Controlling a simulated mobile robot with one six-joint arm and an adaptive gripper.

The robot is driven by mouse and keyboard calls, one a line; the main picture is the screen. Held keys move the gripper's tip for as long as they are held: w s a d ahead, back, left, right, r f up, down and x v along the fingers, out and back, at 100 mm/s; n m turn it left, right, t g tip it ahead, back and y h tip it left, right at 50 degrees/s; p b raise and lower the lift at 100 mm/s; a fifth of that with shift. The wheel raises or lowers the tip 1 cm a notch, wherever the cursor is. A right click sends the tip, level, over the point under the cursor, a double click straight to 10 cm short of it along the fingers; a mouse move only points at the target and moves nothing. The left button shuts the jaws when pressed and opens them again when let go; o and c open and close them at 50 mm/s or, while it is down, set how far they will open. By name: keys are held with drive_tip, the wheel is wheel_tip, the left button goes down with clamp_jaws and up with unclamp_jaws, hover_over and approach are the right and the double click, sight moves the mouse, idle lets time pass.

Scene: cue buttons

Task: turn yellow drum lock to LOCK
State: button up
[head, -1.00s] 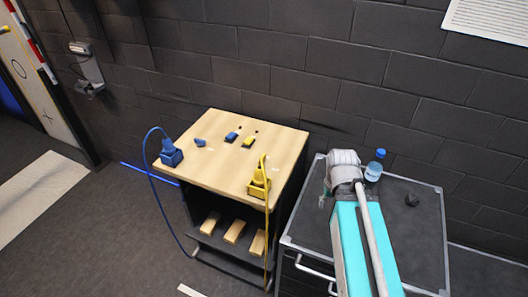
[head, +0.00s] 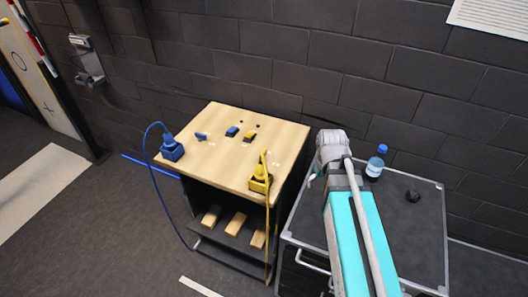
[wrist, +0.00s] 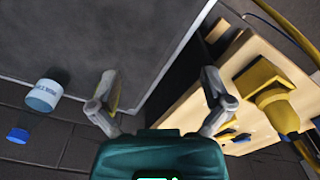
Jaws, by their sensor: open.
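A yellow plug-like drum in a square base (head: 260,179), with a yellow cable, stands at the front right of the wooden cabinet top (head: 207,178). It also shows large at the right of the wrist view (wrist: 273,95). A small yellow part (head: 250,136) lies further back on the same top. I cannot read any LOCK mark, nor tell which yellow part is the drum lock. My gripper (wrist: 160,82) is open and empty, its fingers over the gap between the dark cart top and the cabinet. Its fingers are mostly hidden in the head view.
A blue plug with a cable (head: 171,149) and small blue parts (head: 232,131) are on the cabinet top. A dark cart (head: 410,230) to the right carries a blue-capped bottle (head: 376,162) and a small dark lump (head: 413,196). A brick wall closes the back.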

drive_tip(key=w+a+r+n+p, duration=0.3)
drive_tip(key=w+a+n, duration=0.4)
drive_tip(key=w+a, duration=0.5)
wheel_tip(320, 180, up, 2)
drive_tip(key=n+p, duration=0.2)
drive_tip(key=n, duration=0.3)
hover_over(263, 152)
drive_tip(key=shift+r, duration=0.15)
wheel_tip(263, 152, down, 14)
drive_tip(key=b, duration=1.3)
drive_tip(key=shift+r+b, duration=0.1)
drive_tip(key=shift+b, duration=0.3)
drive_tip(key=c, duration=0.9)
